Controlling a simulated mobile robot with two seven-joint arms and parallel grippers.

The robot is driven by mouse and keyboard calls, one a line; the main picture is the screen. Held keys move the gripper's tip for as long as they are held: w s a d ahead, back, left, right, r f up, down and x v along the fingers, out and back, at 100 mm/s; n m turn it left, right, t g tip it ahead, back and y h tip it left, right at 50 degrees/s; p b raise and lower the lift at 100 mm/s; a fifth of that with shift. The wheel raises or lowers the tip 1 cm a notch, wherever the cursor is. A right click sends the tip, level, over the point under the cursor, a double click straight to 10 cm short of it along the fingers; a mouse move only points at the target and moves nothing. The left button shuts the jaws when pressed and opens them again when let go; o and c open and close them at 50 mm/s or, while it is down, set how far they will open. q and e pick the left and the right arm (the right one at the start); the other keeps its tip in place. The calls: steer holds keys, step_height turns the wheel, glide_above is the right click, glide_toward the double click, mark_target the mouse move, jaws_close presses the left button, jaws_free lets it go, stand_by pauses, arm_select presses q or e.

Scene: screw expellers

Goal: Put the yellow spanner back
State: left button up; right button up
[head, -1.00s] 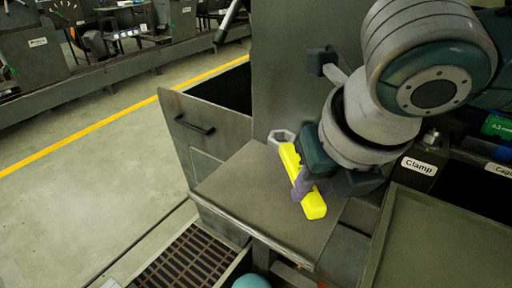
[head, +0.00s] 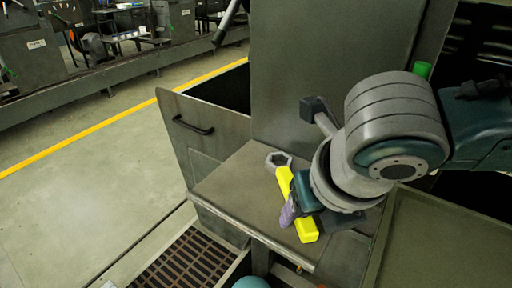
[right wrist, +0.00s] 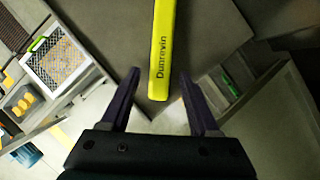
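The yellow spanner (head: 297,205), with a grey ring-shaped head (head: 279,160), appears to lie on the grey worktop (head: 235,185), near its right side. My right gripper (head: 290,208) is over the handle, with one purple finger showing beside it. In the right wrist view, the spanner's handle (right wrist: 161,50), lettered "Dunrevin", runs between the two purple fingers (right wrist: 159,85). There is a gap on each side, so the gripper is open. My right arm hides part of the worktop behind it. My left gripper is not in view.
An open drawer (head: 195,127) stands left of the worktop, and an upright grey panel (head: 300,70) rises behind it. A grey tray (head: 440,240) is at the right. A slatted grate (head: 185,262) is below. The right wrist view shows a white crate (right wrist: 60,62) at left.

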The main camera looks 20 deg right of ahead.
steer(key=d+p+v, duration=0.1)
steer(key=p+v, duration=0.1)
steer(key=v, duration=1)
steer(key=s+a+m+y, duration=0.4)
steer(key=a+m, duration=0.5)
steer(key=m, duration=0.5)
steer(key=s+d+f+m+h, duration=0.1)
steer(key=s+d+f+m, duration=0.1)
steer(key=m, duration=0.4)
steer(key=s+d+f+m+h, duration=0.1)
steer(key=s+d+f+m, duration=0.1)
steer(key=d+m, duration=0.3)
steer(key=s+d+f+m+g+h, duration=0.1)
steer(key=s+d+f+m, duration=0.1)
steer(key=m, duration=0.5)
steer(key=shift+s+d+m, duration=0.2)
steer(key=shift+s+d, duration=0.25)
steer(key=shift+s, duration=0.2)
steer(key=shift+s+d+m, duration=0.2)
steer(key=shift+s+d, duration=0.2)
steer(key=shift+s, duration=0.2)
steer(key=shift+r, duration=0.1)
step_height(320, 180, up, 38)
steer(key=p, duration=3.8)
